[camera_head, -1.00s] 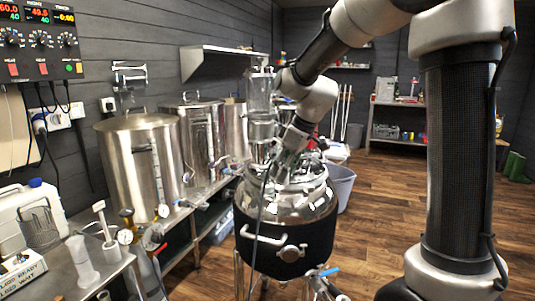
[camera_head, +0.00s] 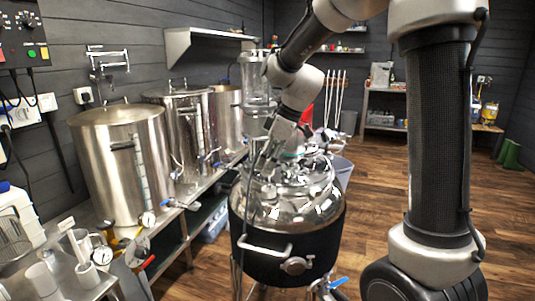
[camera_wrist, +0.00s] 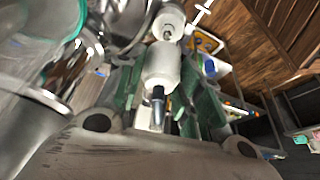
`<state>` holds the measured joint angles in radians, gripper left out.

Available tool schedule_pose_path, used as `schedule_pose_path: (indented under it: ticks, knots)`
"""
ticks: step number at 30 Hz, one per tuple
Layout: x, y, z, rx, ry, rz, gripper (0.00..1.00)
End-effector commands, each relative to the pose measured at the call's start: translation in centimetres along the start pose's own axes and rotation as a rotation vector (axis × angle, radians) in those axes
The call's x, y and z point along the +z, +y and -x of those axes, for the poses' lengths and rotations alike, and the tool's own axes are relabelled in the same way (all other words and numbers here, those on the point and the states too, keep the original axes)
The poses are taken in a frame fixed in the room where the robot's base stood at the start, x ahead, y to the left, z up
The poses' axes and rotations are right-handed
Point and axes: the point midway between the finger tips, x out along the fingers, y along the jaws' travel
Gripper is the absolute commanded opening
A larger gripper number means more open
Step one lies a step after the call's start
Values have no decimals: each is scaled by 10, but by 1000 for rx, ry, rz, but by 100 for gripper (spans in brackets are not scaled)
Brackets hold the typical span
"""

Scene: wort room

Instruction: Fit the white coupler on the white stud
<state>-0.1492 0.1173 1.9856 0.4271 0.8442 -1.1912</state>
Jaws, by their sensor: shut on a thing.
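In the wrist view, a white cylinder that looks like the white coupler (camera_wrist: 162,65) sits between the green-padded fingers of my gripper (camera_wrist: 163,88). A thin metal stem shows at its near end. A second white rounded piece (camera_wrist: 170,20) lies just beyond it in line; I cannot tell whether it is the white stud or whether the two touch. In the head view, my gripper (camera_head: 272,155) points down over the lid of the steel vessel (camera_head: 310,200). The coupler and stud are too small or hidden to make out there.
A clear glass cylinder (camera_head: 257,80) stands close behind my wrist. Steel kettles (camera_head: 118,160) line the bench at left, with gauges and valves in front. A grey bin (camera_head: 342,168) stands behind the vessel.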

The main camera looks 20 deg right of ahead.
Motion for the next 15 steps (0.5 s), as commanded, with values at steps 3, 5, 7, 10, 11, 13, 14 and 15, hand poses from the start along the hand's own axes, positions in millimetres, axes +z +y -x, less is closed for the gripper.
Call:
schedule_pose_path:
  ticks: [3,5,7,10,11,13,14,15]
  knots:
    - [6,0,-13,-2,-3,-1,12]
    - [8,0,-19,-2,-2,-1,12]
    - [10,0,-25,-2,-1,-1,12]
    - [13,0,-31,-2,-2,-1,12]
    - [14,0,-32,-2,-2,-1,12]
    - [15,0,-34,-1,-2,0,12]
    - [15,0,-35,-1,-2,0,12]
    - [15,0,-35,0,-2,0,12]
